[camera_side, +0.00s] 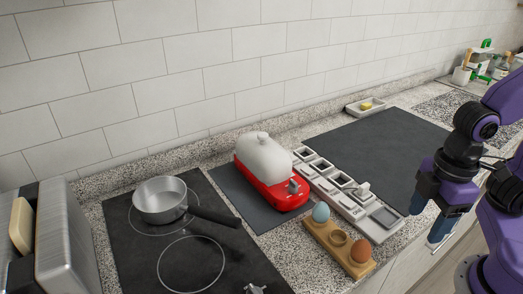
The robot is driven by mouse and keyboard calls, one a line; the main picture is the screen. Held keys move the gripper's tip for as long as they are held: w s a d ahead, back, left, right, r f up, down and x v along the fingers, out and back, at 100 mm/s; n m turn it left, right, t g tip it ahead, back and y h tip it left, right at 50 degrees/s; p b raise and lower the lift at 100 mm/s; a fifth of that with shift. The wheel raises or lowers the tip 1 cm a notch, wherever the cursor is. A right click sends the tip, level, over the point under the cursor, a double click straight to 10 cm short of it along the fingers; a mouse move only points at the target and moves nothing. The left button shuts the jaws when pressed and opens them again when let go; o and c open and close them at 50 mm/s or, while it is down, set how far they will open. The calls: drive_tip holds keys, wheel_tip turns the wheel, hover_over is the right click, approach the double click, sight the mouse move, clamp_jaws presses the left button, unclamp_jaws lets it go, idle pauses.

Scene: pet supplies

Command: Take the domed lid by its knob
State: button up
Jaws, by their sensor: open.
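The domed lid (266,160) is white and long, with a small raised knob (262,137) on top. It sits on a red base (292,200) with a grey part at its front end, on a dark mat near the wall. My gripper (431,218) is at the right, well apart from the lid, with its dark blue fingers pointing down. It is open, and I see nothing between the fingers.
A light grey row of compartments (320,180) stands between the lid and my gripper. In front, a wooden holder (330,240) carries a blue egg and a brown egg. A saucepan (162,200) stands on the black hob (130,245) at left. A large dark mat (385,150) at right looks clear.

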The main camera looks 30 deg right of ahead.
drive_tip(key=w+a+r+m, duration=0.4)
drive_tip(key=w+a+m, duration=0.35)
drive_tip(key=w, duration=0.55)
drive_tip(key=r+m, duration=0.1)
drive_tip(key=m, duration=1.8)
hover_over(262, 134)
drive_tip(key=shift+s+a+r, duration=0.1)
drive_tip(key=shift+a+r, duration=0.05)
drive_tip(key=shift+r, duration=0.05)
drive_tip(key=shift+f+m, duration=0.2)
drive_tip(key=shift+m, duration=0.05)
drive_tip(key=shift+f, duration=3.55)
clamp_jaws()
